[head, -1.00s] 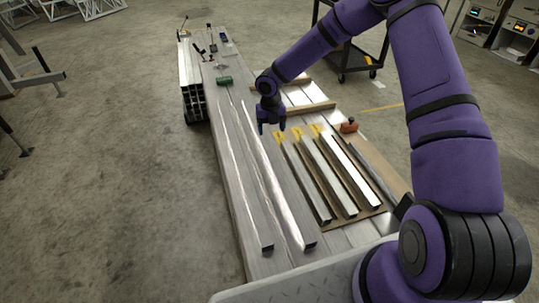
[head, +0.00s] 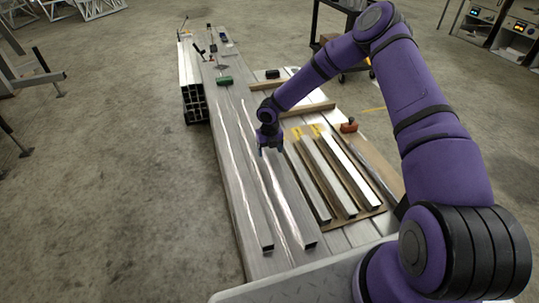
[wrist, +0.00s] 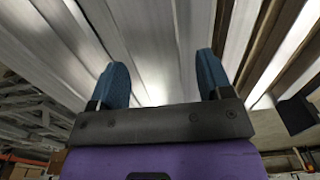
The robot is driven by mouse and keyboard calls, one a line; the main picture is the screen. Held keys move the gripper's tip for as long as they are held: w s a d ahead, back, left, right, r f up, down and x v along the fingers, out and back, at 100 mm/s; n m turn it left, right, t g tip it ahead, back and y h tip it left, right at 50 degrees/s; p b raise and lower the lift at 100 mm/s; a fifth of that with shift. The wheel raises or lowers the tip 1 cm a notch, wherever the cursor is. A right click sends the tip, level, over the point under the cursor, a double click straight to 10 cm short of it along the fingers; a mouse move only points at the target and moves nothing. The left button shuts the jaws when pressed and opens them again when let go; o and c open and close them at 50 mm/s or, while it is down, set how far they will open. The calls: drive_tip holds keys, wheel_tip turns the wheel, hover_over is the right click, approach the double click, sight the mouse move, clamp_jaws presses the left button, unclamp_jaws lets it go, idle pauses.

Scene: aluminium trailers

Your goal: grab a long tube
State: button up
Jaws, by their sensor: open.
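Two long metal tubes lie side by side lengthwise on the bench: the left long tube (head: 244,188) and the right long tube (head: 291,217). Several shorter tubes (head: 343,186) lie on a brown board to their right. My gripper (head: 270,152) is over the far half of the right long tube, pointing down. In the wrist view my gripper (wrist: 162,68) has its two blue fingers spread, with a pale metal surface beyond and between them. I cannot tell the gap between fingertips and tube.
The bench (head: 231,216) is a long pale metal surface. A green object (head: 224,81) and small tools lie at its far end. A red-brown object (head: 349,127) sits beyond the short tubes. A stack of square tubes (head: 194,98) stands left of the bench. The concrete floor is open on the left.

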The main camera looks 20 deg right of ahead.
drive_tip(key=shift+f, duration=0.6)
clamp_jaws()
drive_tip(key=shift+r, duration=0.15)
